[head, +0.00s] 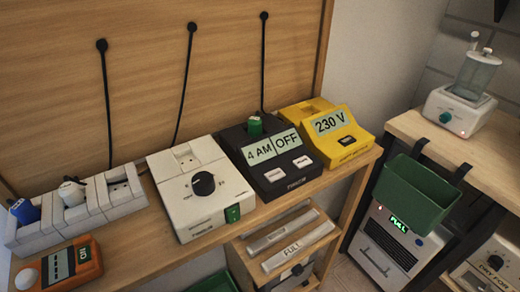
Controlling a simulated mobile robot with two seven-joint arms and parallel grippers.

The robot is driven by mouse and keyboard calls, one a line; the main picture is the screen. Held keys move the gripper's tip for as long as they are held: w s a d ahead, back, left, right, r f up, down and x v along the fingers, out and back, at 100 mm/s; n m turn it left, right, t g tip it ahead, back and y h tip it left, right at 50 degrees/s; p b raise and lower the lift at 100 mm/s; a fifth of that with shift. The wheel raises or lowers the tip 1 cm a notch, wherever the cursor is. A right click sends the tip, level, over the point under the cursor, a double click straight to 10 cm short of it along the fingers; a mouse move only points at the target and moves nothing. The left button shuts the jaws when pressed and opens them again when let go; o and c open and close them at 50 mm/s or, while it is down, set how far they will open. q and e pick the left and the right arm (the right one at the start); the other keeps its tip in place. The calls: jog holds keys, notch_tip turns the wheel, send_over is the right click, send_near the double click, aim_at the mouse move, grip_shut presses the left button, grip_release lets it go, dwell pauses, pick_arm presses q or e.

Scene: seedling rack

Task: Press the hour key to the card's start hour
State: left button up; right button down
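A black timer box (291,185) stands on the wooden shelf between a white unit and a yellow unit. Its left display (259,153) reads 4 AM and its right display (286,141) reads OFF. Two white keys sit below the displays, a left key (273,175) and a right key (302,162); their lettering is too small to read, so I cannot tell which is the hour key. A green plug (254,127) sits in the top of the box. I cannot make out a start-hour card. Neither of my grippers is in view.
The white unit (188,213) has a black dial (203,183) and a green switch. The yellow unit (345,145) reads 230 V. A power strip (125,195) and an orange device (75,272) stand left. A green bin (415,195) hangs at right.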

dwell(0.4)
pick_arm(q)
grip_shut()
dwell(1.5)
